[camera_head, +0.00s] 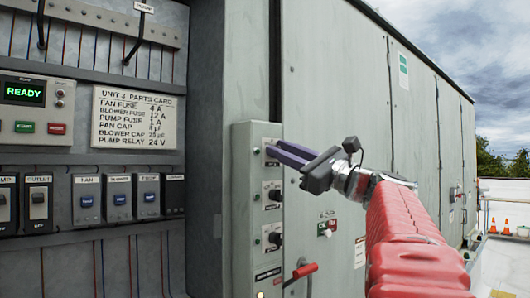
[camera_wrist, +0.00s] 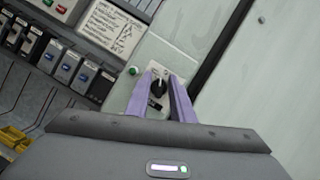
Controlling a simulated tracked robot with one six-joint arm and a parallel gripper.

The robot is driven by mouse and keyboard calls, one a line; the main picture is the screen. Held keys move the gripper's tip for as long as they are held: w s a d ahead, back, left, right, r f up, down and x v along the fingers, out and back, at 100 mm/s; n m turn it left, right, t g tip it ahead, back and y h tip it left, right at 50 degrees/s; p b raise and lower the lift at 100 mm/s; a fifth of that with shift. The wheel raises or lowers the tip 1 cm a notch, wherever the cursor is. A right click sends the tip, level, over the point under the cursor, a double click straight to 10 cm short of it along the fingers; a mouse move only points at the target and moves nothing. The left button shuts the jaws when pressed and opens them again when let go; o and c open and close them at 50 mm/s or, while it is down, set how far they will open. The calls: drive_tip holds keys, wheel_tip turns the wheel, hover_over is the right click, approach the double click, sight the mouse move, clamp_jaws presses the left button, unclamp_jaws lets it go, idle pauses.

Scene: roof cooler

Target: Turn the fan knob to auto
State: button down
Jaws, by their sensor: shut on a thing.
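A narrow grey control box (camera_head: 243,215) on the cabinet side carries a column of black knobs on pale plates. My gripper (camera_head: 277,150), with purple fingers, reaches in from the right to the top plate. In the wrist view, my gripper (camera_wrist: 160,76) has a finger on either side of a black knob (camera_wrist: 159,87) and is shut on it. A green lamp (camera_wrist: 132,70) is beside this knob. Its label and the marks around it are too small to read, so I cannot tell its setting. In the head view the fingers hide this knob.
Below are a middle knob (camera_head: 274,195), a lower knob (camera_head: 273,237) and a red-handled lever (camera_head: 303,271). A READY display panel (camera_head: 36,110), a parts card (camera_head: 135,118) and several breakers (camera_head: 118,197) are at left. A grey cabinet wall runs right.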

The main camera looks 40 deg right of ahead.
drive_tip(key=shift+a+f+n+g+y, duration=0.1)
drive_tip(key=shift+n+g+y, duration=0.5)
drive_tip(key=shift+n, duration=0.95)
drive_tip(key=shift+f+n+g+y, duration=0.1)
drive_tip(key=shift+n+g+y, duration=0.45)
drive_tip(key=shift+n, duration=1)
drive_tip(key=c, duration=1.6)
unclamp_jaws()
drive_tip(key=shift+r, duration=0.1)
drive_tip(key=shift+o, duration=0.2)
drive_tip(key=v, duration=1.3)
drive_tip(key=shift+s+f, duration=0.3)
drive_tip(key=shift+f, duration=0.1)
